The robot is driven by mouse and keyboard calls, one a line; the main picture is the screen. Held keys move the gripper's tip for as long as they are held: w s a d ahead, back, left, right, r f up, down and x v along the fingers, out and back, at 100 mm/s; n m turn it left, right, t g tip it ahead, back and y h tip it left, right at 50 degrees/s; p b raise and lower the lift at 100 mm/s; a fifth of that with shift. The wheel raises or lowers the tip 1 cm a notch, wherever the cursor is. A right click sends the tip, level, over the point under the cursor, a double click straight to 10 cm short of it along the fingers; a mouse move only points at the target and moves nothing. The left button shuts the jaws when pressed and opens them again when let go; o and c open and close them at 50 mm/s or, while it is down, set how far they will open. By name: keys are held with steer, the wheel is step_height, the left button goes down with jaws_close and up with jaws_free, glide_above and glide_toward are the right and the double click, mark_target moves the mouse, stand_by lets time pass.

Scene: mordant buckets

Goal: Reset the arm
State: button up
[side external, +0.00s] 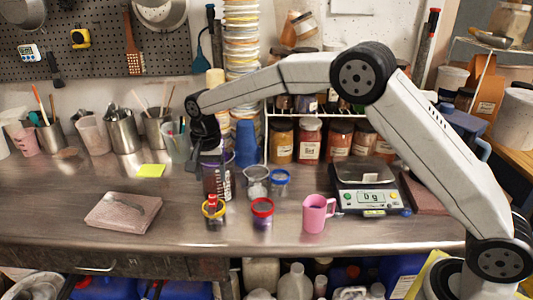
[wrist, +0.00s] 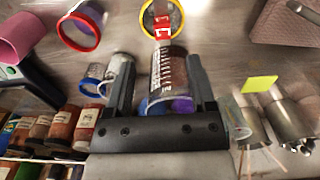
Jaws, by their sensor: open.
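My gripper (side external: 203,155) is low over the steel bench, at the rear side of a clear graduated beaker (side external: 218,181) with dark contents. In the wrist view my gripper (wrist: 161,72) is open, its two dark fingers apart. The beaker (wrist: 169,72) shows between the fingers in that view, with a gap to each finger. Whether the fingers are around it or only above it, I cannot tell.
Near the beaker stand a yellow-ringed jar (side external: 213,211), a red-ringed jar (side external: 262,213), a blue-rimmed cup (side external: 280,182) and a pink mug (side external: 318,214). A scale (side external: 364,187) is right, a pinkish slab (side external: 123,212) left. Metal cups line the back.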

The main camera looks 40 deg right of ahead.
steer(key=s+d+f+n+t, duration=0.1)
steer(key=s+d+n, duration=0.3)
steer(key=s, duration=0.9)
steer(key=s+d+f+n+t, duration=0.1)
steer(key=s+d+n, duration=0.3)
steer(key=s+d, duration=0.4)
steer(key=s+f, duration=0.1)
steer(key=s, duration=0.5)
steer(key=shift+s+n+t, duration=0.25)
steer(key=shift+n+t, duration=0.05)
steer(key=shift+n, duration=0.1)
steer(key=shift+d+f, duration=0.1)
